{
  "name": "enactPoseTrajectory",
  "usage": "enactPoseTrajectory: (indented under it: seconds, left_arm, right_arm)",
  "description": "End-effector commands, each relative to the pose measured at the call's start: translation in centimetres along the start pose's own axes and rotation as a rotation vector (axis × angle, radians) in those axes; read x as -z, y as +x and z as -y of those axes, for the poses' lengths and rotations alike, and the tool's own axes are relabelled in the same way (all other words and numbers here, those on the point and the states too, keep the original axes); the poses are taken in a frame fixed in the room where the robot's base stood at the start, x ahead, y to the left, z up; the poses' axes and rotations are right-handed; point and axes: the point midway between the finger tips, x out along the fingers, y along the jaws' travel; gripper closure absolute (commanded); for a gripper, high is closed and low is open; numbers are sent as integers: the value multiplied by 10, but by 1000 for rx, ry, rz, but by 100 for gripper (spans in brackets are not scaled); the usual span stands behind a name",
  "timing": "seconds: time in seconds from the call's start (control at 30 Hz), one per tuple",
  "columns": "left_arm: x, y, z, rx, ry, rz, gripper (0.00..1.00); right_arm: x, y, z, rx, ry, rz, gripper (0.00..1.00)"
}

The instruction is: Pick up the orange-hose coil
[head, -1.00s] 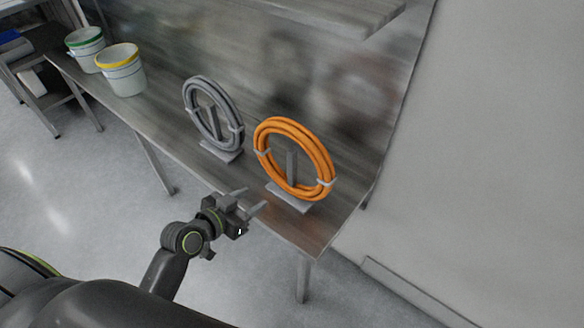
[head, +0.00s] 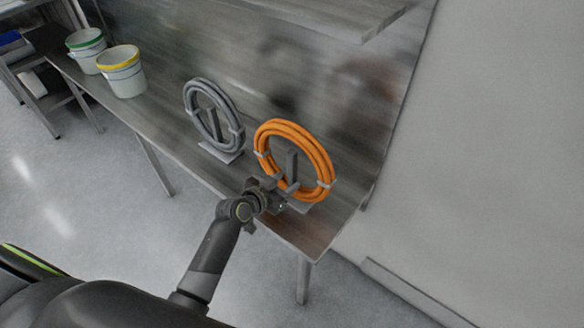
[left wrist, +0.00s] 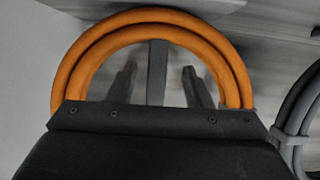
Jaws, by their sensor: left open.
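The orange-hose coil (head: 318,163) stands upright on a small grey stand near the right end of the metal table in the head view. In the left wrist view the orange coil (left wrist: 150,17) arches around my fingers. My left gripper (head: 285,184) is at the lower front of the coil. In the left wrist view the open left gripper (left wrist: 160,88) has one finger on each side of the stand's upright post (left wrist: 157,72). I cannot tell whether the fingers touch anything. The coil's lower part is hidden by the gripper. My right gripper is not in view.
A grey hose coil (head: 191,97) on its own stand is just left of the orange one; it also shows in the left wrist view (left wrist: 292,125). Two white buckets, green-rimmed (head: 86,40) and yellow-rimmed (head: 121,70), stand farther left on the table (head: 165,125). A wall is at the right.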

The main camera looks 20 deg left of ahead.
Motion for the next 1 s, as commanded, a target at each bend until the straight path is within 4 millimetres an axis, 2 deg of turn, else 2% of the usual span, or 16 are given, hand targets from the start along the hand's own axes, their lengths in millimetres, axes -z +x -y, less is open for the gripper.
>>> enactPoseTrajectory:
  seconds: [0.1,0.23,0.57,0.9,1.0]
  left_arm:
    - [4,17,-4,-1,1,-1,55]
    - [3,30,-3,0,0,-1,55]
    - [3,34,-3,0,0,0,55]
    - [3,34,-3,0,0,0,98]
    - [3,34,-3,0,0,0,100]
  right_arm:
    - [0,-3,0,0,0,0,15]
    - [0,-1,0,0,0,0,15]
    - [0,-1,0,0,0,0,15]
    - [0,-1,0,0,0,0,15]
    - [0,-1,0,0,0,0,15]
